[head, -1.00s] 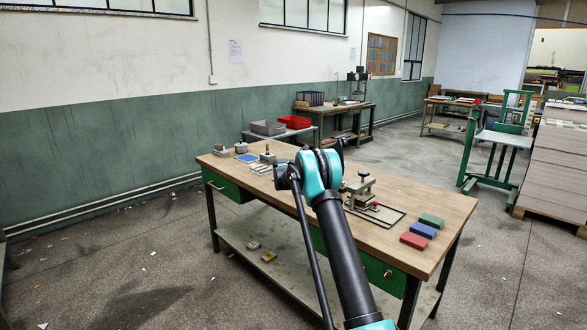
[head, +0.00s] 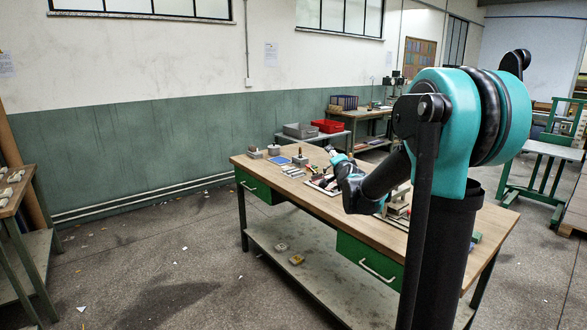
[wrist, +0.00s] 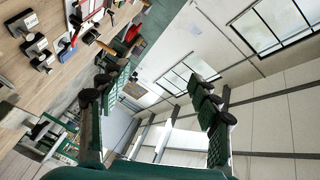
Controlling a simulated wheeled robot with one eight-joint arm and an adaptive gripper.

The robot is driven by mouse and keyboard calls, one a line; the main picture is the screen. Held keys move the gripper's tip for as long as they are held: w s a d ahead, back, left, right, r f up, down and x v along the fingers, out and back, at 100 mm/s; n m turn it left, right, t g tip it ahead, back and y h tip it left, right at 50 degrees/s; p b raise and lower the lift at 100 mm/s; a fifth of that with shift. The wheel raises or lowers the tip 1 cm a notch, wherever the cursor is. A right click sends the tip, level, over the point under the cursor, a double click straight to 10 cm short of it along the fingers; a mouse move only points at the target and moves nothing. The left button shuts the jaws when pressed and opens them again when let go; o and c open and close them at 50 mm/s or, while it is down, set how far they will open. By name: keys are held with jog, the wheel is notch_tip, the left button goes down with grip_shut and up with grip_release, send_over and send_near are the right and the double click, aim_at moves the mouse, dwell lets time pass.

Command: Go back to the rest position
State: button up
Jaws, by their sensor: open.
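My gripper (wrist: 160,103) is open and empty in the wrist view, with its two dark, jointed fingers spread wide apart. Between and beyond them I see the wall, windows and part of the room, tilted. In the head view my arm folds over the wooden workbench (head: 268,172). Its wrist end is above the middle of the bench top, and the fingers are too small to make out there. The arm hides the right part of the bench.
Small metal blocks and a blue pad (head: 280,160) lie on the bench's left end. A red bin (head: 328,126) and a grey bin (head: 300,131) stand on a table behind. Another table (head: 12,205) is at the left edge. The floor between is mostly clear.

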jog(key=s+d+f+n+g, duration=0.1)
jog(key=s+f+n+g, duration=0.3)
jog(key=s+f, duration=0.5)
jog(key=s+d+f+n+g+h, duration=0.1)
jog(key=s+f+n+g, duration=0.3)
jog(key=s+f, duration=0.5)
jog(key=s+d+f+n+g, duration=0.2)
jog(key=s+f, duration=0.8)
jog(key=s, duration=1.4)
jog(key=n+g, duration=0.1)
jog(key=g, duration=0.1)
jog(key=shift+s+d+n+g+h, duration=0.25)
jog(key=shift+s+n+g+h, duration=0.05)
jog(key=shift+n+g+h, duration=0.1)
